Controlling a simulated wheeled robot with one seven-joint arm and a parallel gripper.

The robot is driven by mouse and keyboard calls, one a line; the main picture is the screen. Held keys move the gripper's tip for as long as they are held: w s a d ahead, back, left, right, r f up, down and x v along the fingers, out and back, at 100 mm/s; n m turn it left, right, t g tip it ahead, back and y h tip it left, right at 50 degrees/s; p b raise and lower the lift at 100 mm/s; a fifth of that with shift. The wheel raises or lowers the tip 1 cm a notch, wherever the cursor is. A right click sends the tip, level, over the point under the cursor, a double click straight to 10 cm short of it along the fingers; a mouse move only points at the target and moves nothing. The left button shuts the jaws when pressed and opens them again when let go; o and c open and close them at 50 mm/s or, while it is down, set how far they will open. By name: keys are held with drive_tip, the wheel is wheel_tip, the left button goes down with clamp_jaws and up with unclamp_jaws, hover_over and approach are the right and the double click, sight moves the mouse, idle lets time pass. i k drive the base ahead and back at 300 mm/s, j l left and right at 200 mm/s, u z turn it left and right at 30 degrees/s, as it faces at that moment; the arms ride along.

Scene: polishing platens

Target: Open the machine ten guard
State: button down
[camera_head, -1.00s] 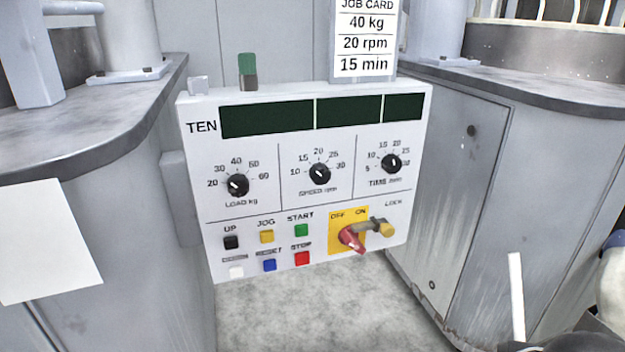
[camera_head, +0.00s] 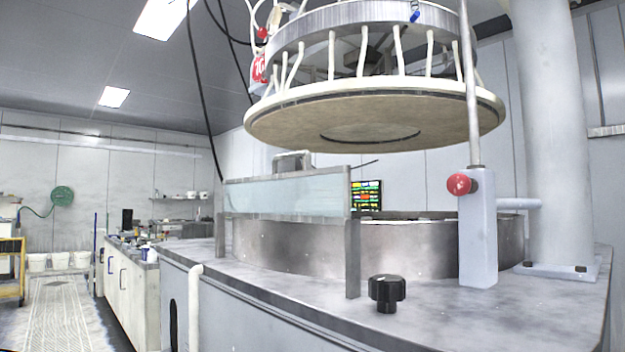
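A guard (camera_head: 290,194), a pale see-through panel in a metal frame, stands upright across the front left of a round steel bowl (camera_head: 410,250). It is held between two metal posts, and a grey handle (camera_head: 292,160) sits on its top edge. A large round upper platen (camera_head: 375,115) hangs above the bowl, clear of it. No "TEN" label shows in the current view, so I cannot tell from it which machine this is. My gripper is not in view.
A black knob (camera_head: 387,291) stands on the machine's grey top in front of the bowl. A pale post with a red ball knob (camera_head: 459,184) is to its right, before a thick column (camera_head: 550,150). An aisle (camera_head: 75,305) runs clear at the left.

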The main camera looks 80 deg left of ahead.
sight(346, 169)
drive_tip(key=k+u, duration=0.1)
drive_tip(key=u, duration=0.4)
drive_tip(key=k+j+u, duration=0.1)
drive_tip(key=u, duration=0.35)
drive_tip(key=k+j+u, duration=0.1)
drive_tip(key=u, duration=0.4)
drive_tip(key=i+j, duration=0.05)
drive_tip(key=j, duration=0.05)
